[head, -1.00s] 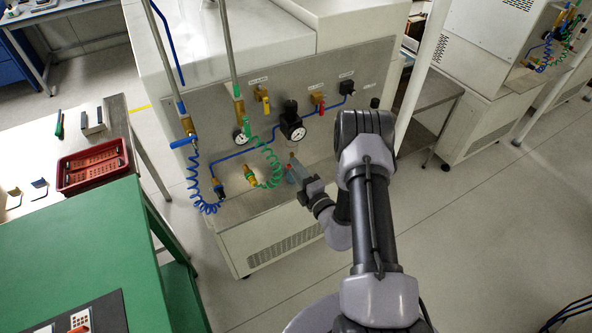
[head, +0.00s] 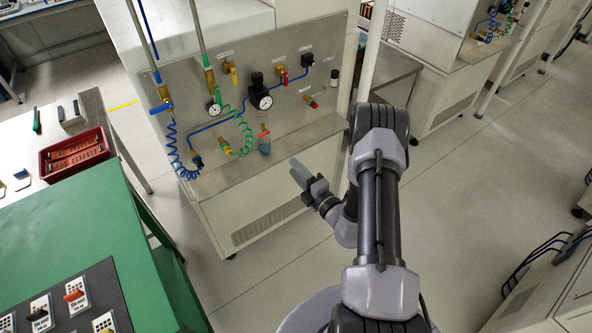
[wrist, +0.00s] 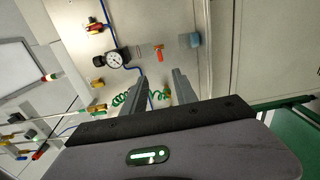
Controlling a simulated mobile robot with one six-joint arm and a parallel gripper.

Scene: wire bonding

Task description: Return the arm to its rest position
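My gripper (head: 294,164) hangs in front of the lower right of the pneumatic panel, at the end of my bent arm. In the wrist view, its two grey fingers (wrist: 160,75) stand apart with nothing between them. The fingers look clear of the panel and its shelf. The grey panel (head: 235,75) carries a round gauge (head: 261,102), a blue coiled hose (head: 180,155) and a green coiled hose (head: 242,130).
A green table (head: 80,215) stands at the left, with a dark mat and cards. A red tray (head: 75,152) rests on the bench behind it. A white post (head: 368,60) rises right of the panel. Open floor (head: 480,190) lies to the right.

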